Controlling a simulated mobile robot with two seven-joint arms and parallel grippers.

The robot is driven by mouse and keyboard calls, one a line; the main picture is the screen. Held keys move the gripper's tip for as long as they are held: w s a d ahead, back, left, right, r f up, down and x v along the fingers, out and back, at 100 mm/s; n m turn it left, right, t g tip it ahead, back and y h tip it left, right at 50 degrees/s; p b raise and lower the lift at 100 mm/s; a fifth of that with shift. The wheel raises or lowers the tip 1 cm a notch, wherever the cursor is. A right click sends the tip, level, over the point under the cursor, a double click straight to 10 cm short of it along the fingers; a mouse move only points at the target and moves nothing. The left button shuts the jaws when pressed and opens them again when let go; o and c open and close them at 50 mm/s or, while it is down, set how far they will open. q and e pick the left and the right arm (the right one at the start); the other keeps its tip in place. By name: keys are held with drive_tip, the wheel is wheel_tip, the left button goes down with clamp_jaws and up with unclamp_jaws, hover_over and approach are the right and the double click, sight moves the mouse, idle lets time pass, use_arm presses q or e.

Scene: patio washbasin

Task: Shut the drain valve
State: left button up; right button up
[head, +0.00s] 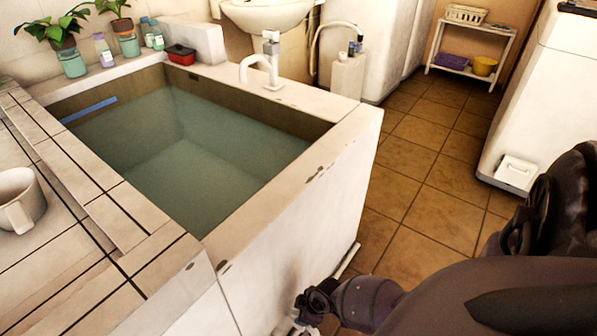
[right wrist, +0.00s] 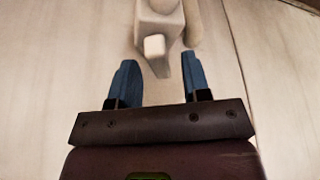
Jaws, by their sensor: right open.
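The drain valve (right wrist: 160,20) is a pale, boxy fitting with a short lever (right wrist: 155,46) pointing toward me in the right wrist view. It sits against the pale outer wall of the washbasin (head: 300,230). My right gripper (right wrist: 159,75) is open, its two blue fingers either side of the lever's end. I cannot tell whether either finger touches it. In the head view my right gripper (head: 308,308) is low at the basin's front wall, and the valve cannot be made out clearly. The basin holds greenish water (head: 190,145). My left gripper is not in view.
A white mug (head: 18,200) is on the tiled counter at left. The tiled floor (head: 430,150) right of the basin is clear.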

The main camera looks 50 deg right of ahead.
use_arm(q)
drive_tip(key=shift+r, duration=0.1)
use_arm(e)
drive_tip(key=shift+w+f, duration=0.15)
drive_tip(key=shift+f, duration=0.1)
drive_tip(key=shift+a, duration=0.1)
drive_tip(key=shift+c, duration=0.2)
clamp_jaws()
drive_tip(key=shift+w+r+m+p, duration=0.2)
drive_tip(key=shift+m+p, duration=0.15)
drive_tip(key=shift+m, duration=0.15)
drive_tip(key=shift+m+t+h+p, duration=0.3)
drive_tip(key=shift+h, duration=0.1)
drive_tip(key=shift+m+h+p, duration=0.4)
drive_tip(key=shift+m+p, duration=0.25)
drive_tip(key=shift+m, duration=0.55)
drive_tip(key=shift+s+f+m, duration=0.1)
drive_tip(key=shift+s+m, duration=0.05)
drive_tip(key=shift+m, duration=0.25)
drive_tip(key=shift+s+f, duration=0.1)
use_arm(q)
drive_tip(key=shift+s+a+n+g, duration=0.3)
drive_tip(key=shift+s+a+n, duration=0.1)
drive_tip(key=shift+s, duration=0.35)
